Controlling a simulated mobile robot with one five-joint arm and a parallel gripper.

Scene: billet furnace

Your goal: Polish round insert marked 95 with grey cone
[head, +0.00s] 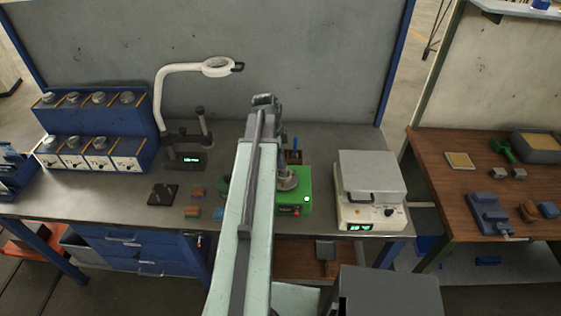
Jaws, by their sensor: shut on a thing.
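My arm reaches up through the middle of the head view, over the grey bench. My gripper (283,160) hangs on the far side of the arm, mostly hidden, just above a green machine (303,187). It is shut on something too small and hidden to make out. A grey round part (287,179) shows on top of the green machine; I cannot tell whether it is a cone. No marking 95 is readable, and I cannot pick out the round insert.
A blue rack (142,94) with several round-topped units stands left, beside a white ring lamp (218,67) and a display stand (187,159). Small blocks (193,212) lie at the front. A white boxy device (370,185) stands right. A brown table (445,180) is farther right.

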